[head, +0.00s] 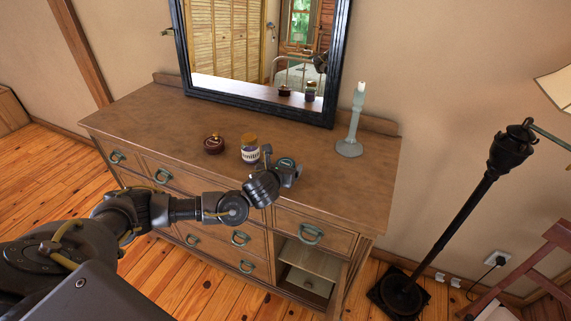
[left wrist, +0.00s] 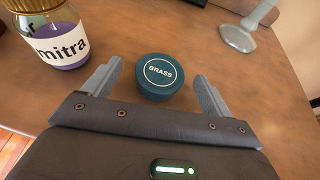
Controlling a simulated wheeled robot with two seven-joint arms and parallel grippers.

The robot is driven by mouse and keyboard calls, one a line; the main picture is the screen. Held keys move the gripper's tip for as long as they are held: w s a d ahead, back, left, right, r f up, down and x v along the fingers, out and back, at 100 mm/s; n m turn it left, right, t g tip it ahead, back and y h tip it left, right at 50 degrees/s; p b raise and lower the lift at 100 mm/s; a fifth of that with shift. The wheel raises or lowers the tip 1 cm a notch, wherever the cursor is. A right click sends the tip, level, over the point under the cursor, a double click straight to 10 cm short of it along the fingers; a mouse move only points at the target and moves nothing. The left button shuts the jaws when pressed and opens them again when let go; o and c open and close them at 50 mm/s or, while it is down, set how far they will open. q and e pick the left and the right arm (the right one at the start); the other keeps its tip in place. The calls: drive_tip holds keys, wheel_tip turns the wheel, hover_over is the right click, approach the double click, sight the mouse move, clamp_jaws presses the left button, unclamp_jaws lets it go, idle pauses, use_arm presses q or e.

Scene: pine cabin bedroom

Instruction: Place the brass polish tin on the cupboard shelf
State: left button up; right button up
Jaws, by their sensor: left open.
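The brass polish tin, a small round dark teal tin with a "BRASS" label (left wrist: 160,77), stands upright on the dresser top. In the head view the tin (head: 286,163) is partly hidden by my gripper. My left gripper (head: 288,172) is open at the dresser's front edge. In the left wrist view its two fingers (left wrist: 157,88) are on either side of the tin, with gaps on both sides. The cupboard is an open compartment at the dresser's lower right, with a pale wooden shelf (head: 312,262) inside. My right gripper is not in view.
A purple jar with a gold lid (head: 250,150) stands left of the tin, and a dark red lidded pot (head: 213,144) farther left. A grey-green candlestick (head: 351,135) stands at right. A black-framed mirror (head: 337,85) is behind; a floor lamp (head: 460,215) stands right.

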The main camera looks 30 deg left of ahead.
sight(286, 162)
use_arm(q)
drive_tip(key=shift+p+x, duration=0.35)
drive_tip(key=shift+x, duration=1.25)
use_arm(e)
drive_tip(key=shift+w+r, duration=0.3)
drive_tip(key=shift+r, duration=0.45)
use_arm(q)
drive_tip(key=c, duration=1.3)
drive_tip(key=shift+r, duration=0.15)
